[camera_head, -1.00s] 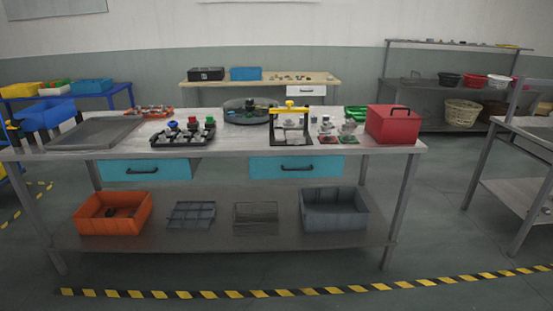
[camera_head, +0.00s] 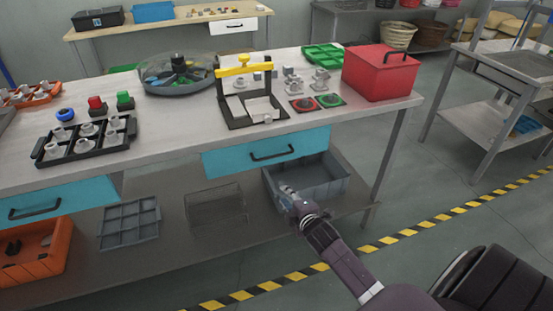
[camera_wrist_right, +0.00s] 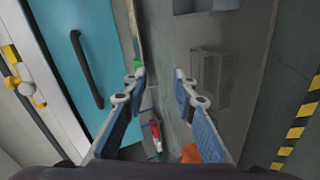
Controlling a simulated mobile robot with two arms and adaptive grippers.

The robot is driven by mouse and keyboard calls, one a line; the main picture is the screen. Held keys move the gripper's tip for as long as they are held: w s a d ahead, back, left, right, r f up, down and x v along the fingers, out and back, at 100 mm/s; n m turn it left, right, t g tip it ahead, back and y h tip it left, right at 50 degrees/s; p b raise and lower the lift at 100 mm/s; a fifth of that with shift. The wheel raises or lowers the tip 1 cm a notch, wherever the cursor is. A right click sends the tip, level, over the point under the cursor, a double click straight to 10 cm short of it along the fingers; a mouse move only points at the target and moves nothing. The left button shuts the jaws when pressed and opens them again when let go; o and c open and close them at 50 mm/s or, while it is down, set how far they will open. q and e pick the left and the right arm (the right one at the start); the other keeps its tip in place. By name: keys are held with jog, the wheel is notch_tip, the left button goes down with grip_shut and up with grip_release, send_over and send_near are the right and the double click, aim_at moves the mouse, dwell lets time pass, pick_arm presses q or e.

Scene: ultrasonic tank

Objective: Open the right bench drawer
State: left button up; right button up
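The right bench drawer (camera_head: 268,152) has a blue front and looks shut under the tabletop. Its black bar handle (camera_head: 273,153) is unobstructed. My right gripper (camera_head: 289,192) is below and slightly right of the handle, apart from it, in front of the grey bin on the lower shelf. In the right wrist view the fingers (camera_wrist_right: 160,88) are spread with nothing held between them. There the handle (camera_wrist_right: 87,69) lies left of the fingers, on the blue drawer front (camera_wrist_right: 112,28). My left gripper is not in view.
The left blue drawer (camera_head: 62,199) looks shut. A grey bin (camera_head: 335,178), a wire basket (camera_head: 217,207) and an orange bin (camera_head: 35,262) stand on the lower shelf. A red box (camera_head: 380,72) sits at the tabletop's right end. Striped tape (camera_head: 432,222) crosses the floor.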

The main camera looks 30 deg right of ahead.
jog(key=n+t, duration=0.2)
send_near(276, 156)
jog(key=a+x, duration=0.1)
jog(key=x, duration=0.2)
jog(key=shift+h, duration=0.3)
jog(key=shift+d+x, duration=0.2)
jog(key=shift+x, duration=1.75)
jog(key=shift+d+x, duration=0.25)
jog(key=shift+x, duration=1.7)
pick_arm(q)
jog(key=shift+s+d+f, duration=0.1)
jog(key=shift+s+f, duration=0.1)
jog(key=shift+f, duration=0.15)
pick_arm(e)
jog(key=shift+s+f, duration=0.1)
grip_shut()
